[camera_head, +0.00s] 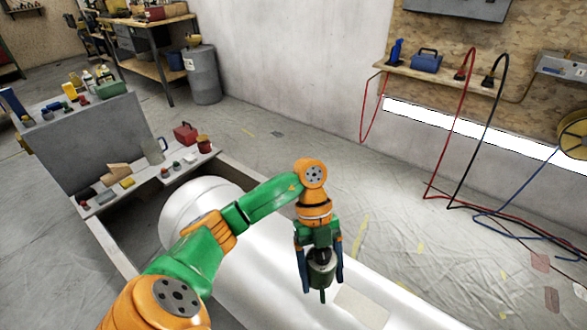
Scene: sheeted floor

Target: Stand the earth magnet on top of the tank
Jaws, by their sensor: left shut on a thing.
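The tank (195,198) is a large white cylinder lying on its side, from the middle of the view down to the bottom right. The earth magnet (321,272) is a small dark, rounded piece with a lighter top. My left gripper (322,284) points down over the tank and is shut on the magnet, one blue finger at each side. The magnet looks upright. I cannot tell whether its lower end touches the tank. A flat pale patch (362,308) shows on the tank just right of the gripper. My right gripper is not in view.
A low shelf (135,185) with small items and a red box (185,133) stands beyond the tank at left. A grey drum (202,75) and a workbench stand at the back. Red, black and blue cables hang at right. Sheeted floor right of the tank is mostly clear.

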